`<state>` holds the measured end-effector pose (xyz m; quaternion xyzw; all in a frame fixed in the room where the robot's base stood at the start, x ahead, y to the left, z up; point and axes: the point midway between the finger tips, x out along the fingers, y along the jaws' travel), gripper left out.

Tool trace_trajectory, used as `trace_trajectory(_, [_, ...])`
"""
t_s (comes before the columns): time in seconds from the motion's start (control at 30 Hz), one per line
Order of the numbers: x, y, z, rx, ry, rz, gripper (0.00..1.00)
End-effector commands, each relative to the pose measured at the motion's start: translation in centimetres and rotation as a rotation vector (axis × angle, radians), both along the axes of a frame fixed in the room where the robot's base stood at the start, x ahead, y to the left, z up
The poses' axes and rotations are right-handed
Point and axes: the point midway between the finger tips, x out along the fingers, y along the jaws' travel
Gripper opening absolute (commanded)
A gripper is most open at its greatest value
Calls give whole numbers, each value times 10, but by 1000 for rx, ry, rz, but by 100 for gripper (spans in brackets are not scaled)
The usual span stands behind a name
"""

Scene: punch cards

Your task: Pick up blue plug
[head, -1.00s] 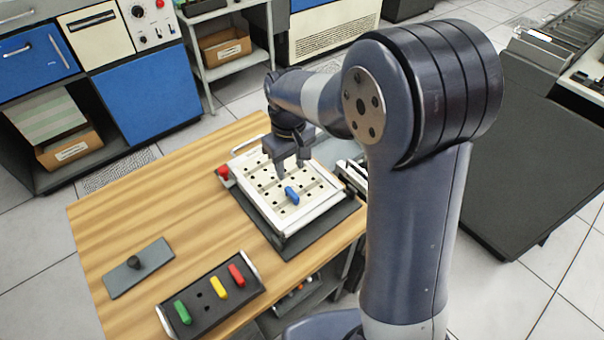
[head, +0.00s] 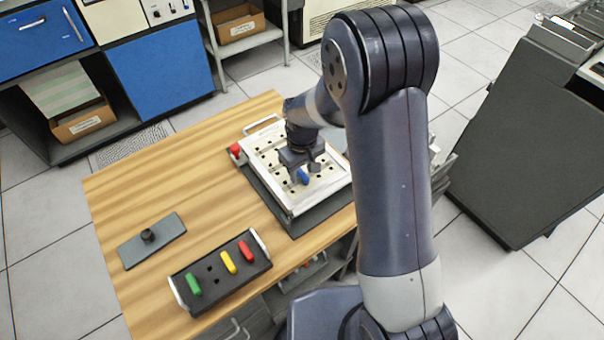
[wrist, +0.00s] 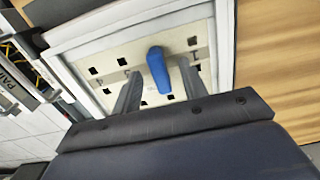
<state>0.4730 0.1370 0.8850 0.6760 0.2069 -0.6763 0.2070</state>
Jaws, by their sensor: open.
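The blue plug (head: 302,176) is on the white board (head: 327,187) with several square holes. It shows whole in the wrist view (wrist: 158,70). My gripper (head: 298,176) is low over the board, right at the plug. In the wrist view the two fingers (wrist: 160,82) stand apart, one on each side of the plug, with gaps to it. My gripper is open and holds nothing. In the head view my gripper hides part of the plug and some of the holes.
A black holder (head: 207,294) with green, yellow and red plugs lies at the table's front. A grey plate with a black knob (head: 152,240) lies at the left. A red knob (head: 235,149) is at the board's left corner. The wooden table (head: 190,180) is clear between them.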

Motion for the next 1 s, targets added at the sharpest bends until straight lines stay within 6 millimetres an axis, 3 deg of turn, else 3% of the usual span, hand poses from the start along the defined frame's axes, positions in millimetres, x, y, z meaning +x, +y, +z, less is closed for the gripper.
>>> trace_trajectory(0.23, [0,0,-1,1,-1,0,40])
trace_trajectory(0.73, [0,0,-1,0,0,0,0])
trace_trajectory(1.0, [0,0,1,1,-1,0,0])
